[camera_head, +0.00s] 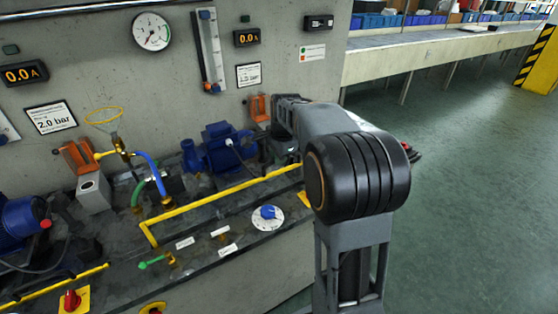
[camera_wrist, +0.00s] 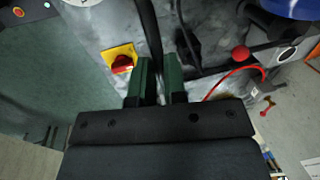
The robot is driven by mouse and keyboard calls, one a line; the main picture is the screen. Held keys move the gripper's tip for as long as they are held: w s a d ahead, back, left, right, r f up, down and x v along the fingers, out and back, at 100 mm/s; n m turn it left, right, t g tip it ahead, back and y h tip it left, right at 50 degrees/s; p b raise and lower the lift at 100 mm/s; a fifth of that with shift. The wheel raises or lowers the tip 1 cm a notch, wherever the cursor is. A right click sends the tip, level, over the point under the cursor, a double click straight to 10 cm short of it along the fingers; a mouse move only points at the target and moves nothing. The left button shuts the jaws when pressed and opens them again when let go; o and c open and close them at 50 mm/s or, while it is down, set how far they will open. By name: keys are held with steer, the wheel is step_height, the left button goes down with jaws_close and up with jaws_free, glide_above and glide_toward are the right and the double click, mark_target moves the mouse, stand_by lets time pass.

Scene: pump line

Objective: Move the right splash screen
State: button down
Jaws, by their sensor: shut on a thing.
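In the wrist view my gripper (camera_wrist: 159,72) has two dark green fingers. They are closed on a dark upright bar (camera_wrist: 149,25) that runs up between them to the top edge. The bar appears to be part of the right splash screen; no clear pane shows, so I cannot tell its full outline or tilt. In the head view my own arm covers the right end of the bench, and the gripper and the held bar are hidden behind it.
A red knob on a yellow plate (camera_wrist: 122,61) is just left of the fingers. A red button (camera_wrist: 240,53) and a red cable (camera_wrist: 222,82) are to the right. In the head view a yellow pipe (camera_head: 215,198) and a blue pump (camera_head: 218,150) lie left of my arm. Open floor (camera_head: 470,170) is at right.

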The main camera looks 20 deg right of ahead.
step_height(320, 180, up, 17)
steer(key=p, duration=1)
steer(key=shift+f+p, duration=0.15)
steer(key=shift+p, duration=0.2)
steer(key=shift+w, duration=0.1)
steer(key=c, duration=1.4)
jaws_free()
steer(key=shift+o, duration=1.2)
step_height(320, 180, up, 14)
steer(key=s, duration=0.3)
steer(key=shift+d+f, duration=0.15)
steer(key=shift+f, duration=0.1)
